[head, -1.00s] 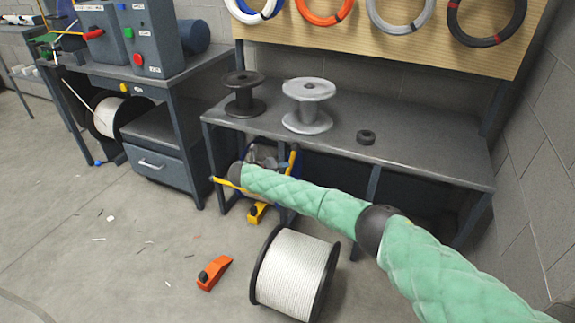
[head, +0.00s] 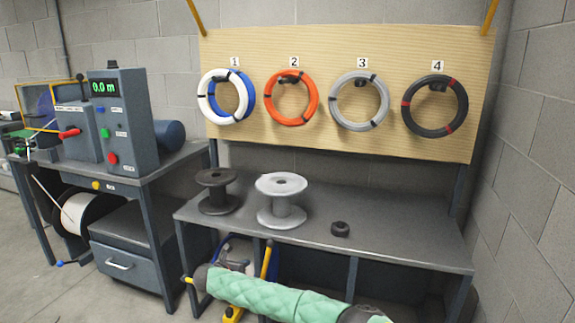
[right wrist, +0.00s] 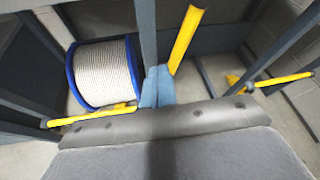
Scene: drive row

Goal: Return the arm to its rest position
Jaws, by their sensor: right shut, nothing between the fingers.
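My right arm, in a green padded sleeve (head: 265,298), lies low across the bottom of the head view, in front of the workbench. My right gripper (head: 238,264) is small and partly hidden there, below the bench's front edge. In the right wrist view its blue-grey fingers (right wrist: 157,87) are together and empty. They point in under the bench, between a blue-flanged reel of white rope (right wrist: 103,73) and a yellow post (right wrist: 187,38). No contact is clear. My left gripper is out of view.
The workbench (head: 400,240) carries a dark spool (head: 217,200), a light grey spool (head: 282,210) and a small black ring (head: 340,230). Coils hang on a wooden board (head: 330,50) behind. A machine bench with a drawer (head: 125,262) stands left. Yellow bars (right wrist: 95,115) cross low near the gripper.

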